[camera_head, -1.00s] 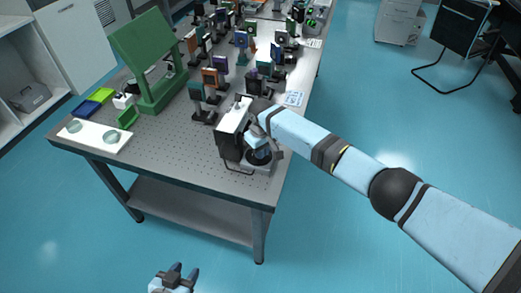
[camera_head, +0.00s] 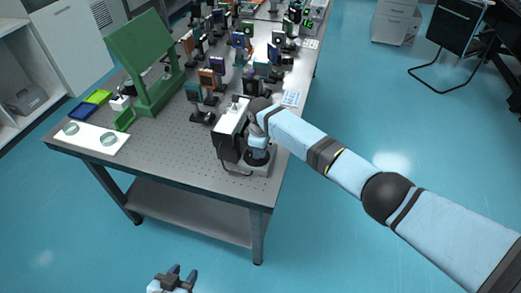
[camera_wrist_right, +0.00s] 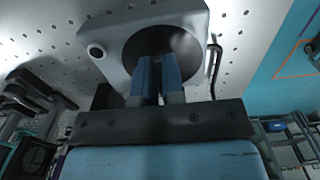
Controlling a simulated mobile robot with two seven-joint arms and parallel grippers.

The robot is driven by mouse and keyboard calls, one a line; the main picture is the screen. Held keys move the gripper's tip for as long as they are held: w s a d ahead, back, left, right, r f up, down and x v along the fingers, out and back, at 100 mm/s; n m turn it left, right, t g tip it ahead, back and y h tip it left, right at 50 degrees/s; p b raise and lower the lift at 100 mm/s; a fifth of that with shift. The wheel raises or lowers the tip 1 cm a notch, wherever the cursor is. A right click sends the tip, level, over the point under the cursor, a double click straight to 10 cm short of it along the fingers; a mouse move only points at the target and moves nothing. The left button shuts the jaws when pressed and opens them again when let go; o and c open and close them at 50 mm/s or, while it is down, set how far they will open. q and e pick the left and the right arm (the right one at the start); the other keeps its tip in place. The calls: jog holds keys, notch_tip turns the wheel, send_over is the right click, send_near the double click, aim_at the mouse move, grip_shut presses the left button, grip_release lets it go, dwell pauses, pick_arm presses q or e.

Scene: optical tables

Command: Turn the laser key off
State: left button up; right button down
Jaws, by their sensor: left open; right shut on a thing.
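A laser unit with a white top and black sides (camera_head: 230,136) stands at the near right corner of the optical table. My right gripper (camera_head: 258,153) is down at the unit's right side. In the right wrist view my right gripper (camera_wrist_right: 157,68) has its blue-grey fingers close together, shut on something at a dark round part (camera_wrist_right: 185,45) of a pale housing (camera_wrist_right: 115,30). The held thing is hidden by the fingers; I take it to be the key but cannot see it or its angle. My left gripper (camera_head: 174,277) is open and empty, low in front of the table.
The optical table (camera_head: 185,155) carries several mounted optics behind the laser unit. A green stand (camera_head: 150,60) and a white tray with two glass discs (camera_head: 90,140) are at the left. Free floor lies right of the table.

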dwell(0.4)
jog(key=c, duration=1.2)
grip_release()
jog(key=shift+c, duration=0.2)
jog(key=shift+r, duration=0.1)
notch_tip(320, 180, up, 14)
jog(key=shift+b, duration=0.4)
jog(key=shift+f, duration=0.2)
